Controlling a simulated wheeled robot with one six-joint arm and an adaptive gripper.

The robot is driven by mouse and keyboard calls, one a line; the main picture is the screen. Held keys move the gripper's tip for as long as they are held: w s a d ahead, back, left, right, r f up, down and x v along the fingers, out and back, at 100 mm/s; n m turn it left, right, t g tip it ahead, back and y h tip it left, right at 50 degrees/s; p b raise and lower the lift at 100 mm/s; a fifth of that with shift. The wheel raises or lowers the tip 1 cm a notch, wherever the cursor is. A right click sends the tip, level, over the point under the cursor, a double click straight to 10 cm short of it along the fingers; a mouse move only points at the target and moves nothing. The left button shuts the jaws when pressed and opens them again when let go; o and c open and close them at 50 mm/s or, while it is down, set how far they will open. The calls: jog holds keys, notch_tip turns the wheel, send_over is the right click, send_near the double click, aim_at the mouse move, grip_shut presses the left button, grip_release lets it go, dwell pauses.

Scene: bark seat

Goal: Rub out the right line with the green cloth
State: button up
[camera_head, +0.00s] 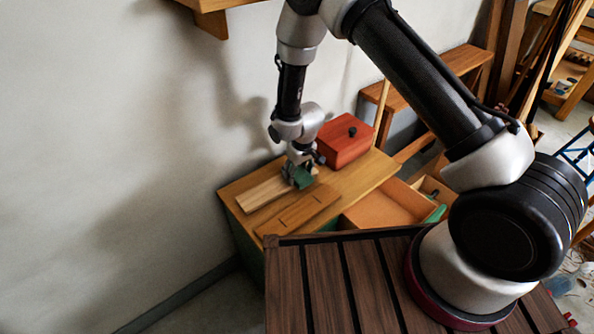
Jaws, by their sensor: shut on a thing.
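My gripper (293,172) points down over the wooden bench top and is shut on the green cloth (303,180). The cloth hangs below the fingers at the right end of a pale wooden board (262,194). I cannot tell whether it touches the board. A browner board (299,211) lies in front of the pale one, with small dark marks on it. No line can be made out clearly on the pale board; the cloth and gripper cover its right end.
A red box with a black knob (345,144) stands behind the gripper on the bench (372,172). An open drawer (385,205) juts from the bench front. A wall (120,150) rises at the left, and a shelf (215,15) overhangs at the top.

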jog(key=shift+r, duration=2.95)
